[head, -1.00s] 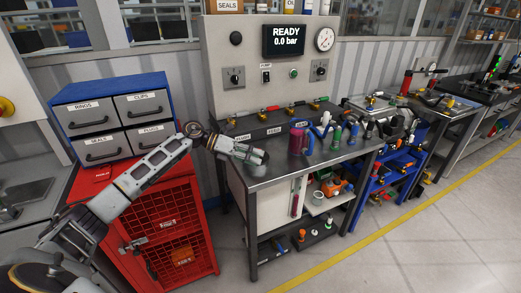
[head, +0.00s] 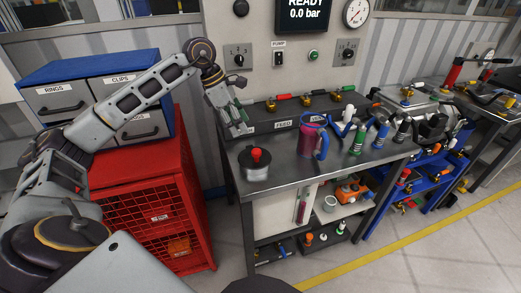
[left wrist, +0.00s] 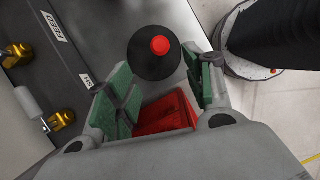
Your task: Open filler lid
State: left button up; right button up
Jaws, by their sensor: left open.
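The filler is a round metal pot (head: 255,174) at the left end of the steel bench. Its lid (head: 245,160) is on top, with a red knob (head: 256,155) standing up. The left wrist view shows it from above as a dark disc (left wrist: 154,66) with a red centre (left wrist: 160,45), beyond my fingertips. My left gripper (head: 240,130) is open and empty, pointing down, above and slightly behind-left of the pot, apart from the knob. In the left wrist view its green-padded fingers (left wrist: 162,88) are spread. My right gripper is not in view.
A dark feed rail (head: 300,116) with small brass valves runs behind the pot. A purple jug (head: 311,141) and several coloured-handled tools stand to the right. The bench front near the pot is clear.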

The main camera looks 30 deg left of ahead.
aim_at(253, 150)
pick_arm(q)
jog(key=shift+s+r, duration=0.15)
jog(key=shift+s, duration=0.1)
jog(key=x, duration=1.1)
jog(key=shift+w+f, duration=0.15)
jog(key=shift+f, duration=0.25)
jog(key=shift+w+d+f, duration=0.15)
jog(key=shift+d+f, duration=0.05)
jog(key=shift+f, duration=0.45)
jog(key=shift+w+d+f, duration=0.1)
jog(key=shift+f, duration=0.2)
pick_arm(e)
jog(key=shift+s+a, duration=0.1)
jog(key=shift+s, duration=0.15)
pick_arm(q)
jog(key=c, duration=1.1)
grip_shut()
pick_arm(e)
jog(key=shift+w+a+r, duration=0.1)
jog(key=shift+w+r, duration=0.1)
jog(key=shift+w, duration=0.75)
